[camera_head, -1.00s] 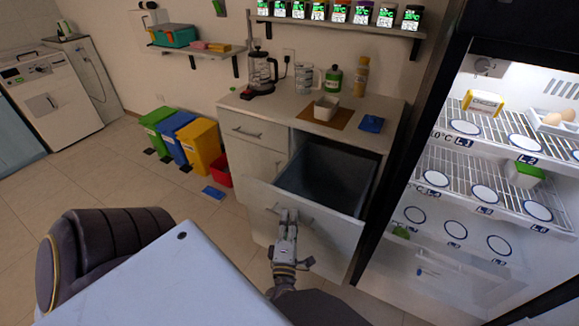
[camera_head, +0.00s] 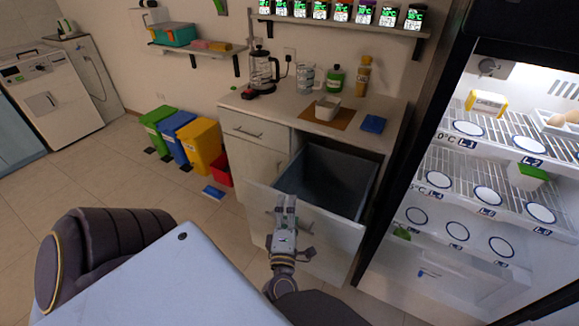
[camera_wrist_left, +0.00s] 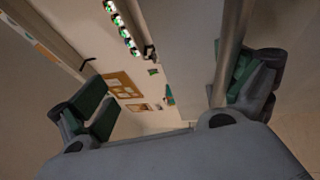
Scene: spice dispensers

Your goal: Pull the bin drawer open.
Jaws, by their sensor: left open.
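The bin drawer's white front (camera_head: 335,236) is pulled well out of the counter cabinet. The dark grey bin (camera_head: 328,182) shows inside it and looks empty. My left gripper (camera_head: 286,205) is at the drawer front, over its handle (camera_head: 269,212), which it partly hides. In the left wrist view my left gripper (camera_wrist_left: 170,105) has its green-padded fingers spread wide. A grey bar (camera_wrist_left: 229,45), which looks like the handle, runs beside the right finger pad. The fingers are not closed on it. Contact cannot be told. My right gripper is not in view.
The counter (camera_head: 285,108) above carries a coffee press (camera_head: 263,70), a small white container (camera_head: 327,107) and a blue item (camera_head: 373,124). An open lit fridge (camera_head: 480,160) stands at the right. Coloured bins (camera_head: 200,145) stand left.

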